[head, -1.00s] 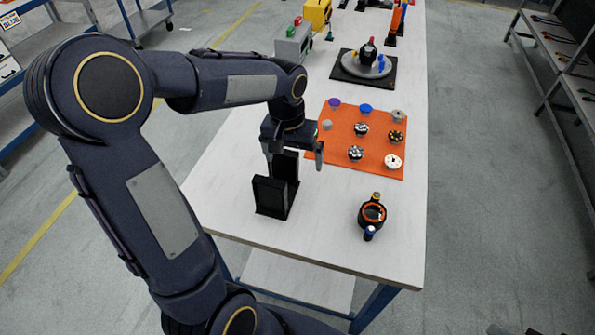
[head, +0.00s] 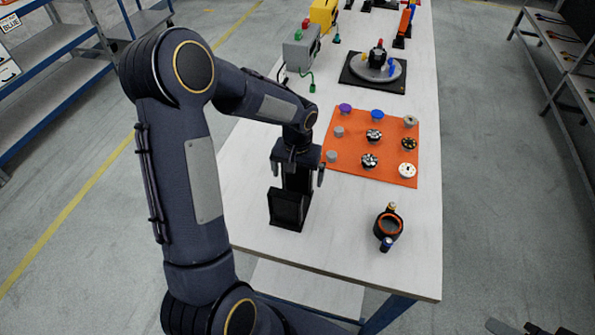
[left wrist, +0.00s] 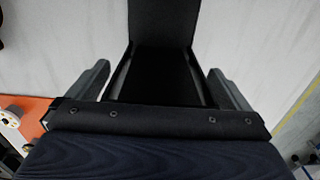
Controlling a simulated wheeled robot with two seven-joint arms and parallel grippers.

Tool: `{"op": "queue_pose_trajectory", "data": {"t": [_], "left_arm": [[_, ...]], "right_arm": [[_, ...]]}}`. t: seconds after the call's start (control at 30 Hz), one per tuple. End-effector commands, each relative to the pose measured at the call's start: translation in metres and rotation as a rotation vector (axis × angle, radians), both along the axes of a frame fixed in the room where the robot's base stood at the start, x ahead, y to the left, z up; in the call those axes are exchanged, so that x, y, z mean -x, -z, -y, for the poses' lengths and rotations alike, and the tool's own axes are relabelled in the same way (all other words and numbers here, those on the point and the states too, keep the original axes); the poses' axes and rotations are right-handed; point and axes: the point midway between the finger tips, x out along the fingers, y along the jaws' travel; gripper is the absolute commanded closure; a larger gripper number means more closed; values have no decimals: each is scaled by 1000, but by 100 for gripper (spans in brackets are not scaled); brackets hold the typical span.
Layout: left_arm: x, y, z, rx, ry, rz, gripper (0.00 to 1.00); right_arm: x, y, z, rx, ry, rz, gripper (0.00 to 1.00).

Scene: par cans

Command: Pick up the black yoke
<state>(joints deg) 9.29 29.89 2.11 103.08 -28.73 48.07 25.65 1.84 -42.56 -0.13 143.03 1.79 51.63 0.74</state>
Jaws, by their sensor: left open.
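The black yoke (head: 287,208) stands upright near the left side of the white table in the head view. My left gripper (head: 297,172) is right above it, pointing down, and hides its upper back part. In the left wrist view, the yoke (left wrist: 164,22) lies between the two fingers of my left gripper (left wrist: 160,85). The fingers are spread wide, one on each side, and gaps show beside the yoke. I cannot tell whether a finger touches it.
An orange mat (head: 389,131) with several small round parts lies just right of the gripper. A black ring-shaped part (head: 388,227) with an orange inside stands near the front right. A grey turntable (head: 378,70) and a grey box (head: 301,50) are farther back.

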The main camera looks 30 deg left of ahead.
Motion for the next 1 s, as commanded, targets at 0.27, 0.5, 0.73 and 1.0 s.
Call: {"op": "queue_pose_trajectory", "data": {"t": [0.27,0.5,0.73,1.0], "left_arm": [[0,4,0,0,0,0,1],[0,3,0,0,0,0,33],[0,3,0,0,0,0,49],[-1,-3,0,-1,0,3,50]], "right_arm": [[0,0,0,0,0,0,64],[0,0,0,0,0,0,64],[0,0,0,0,0,0,64],[0,0,0,0,0,0,64]]}}
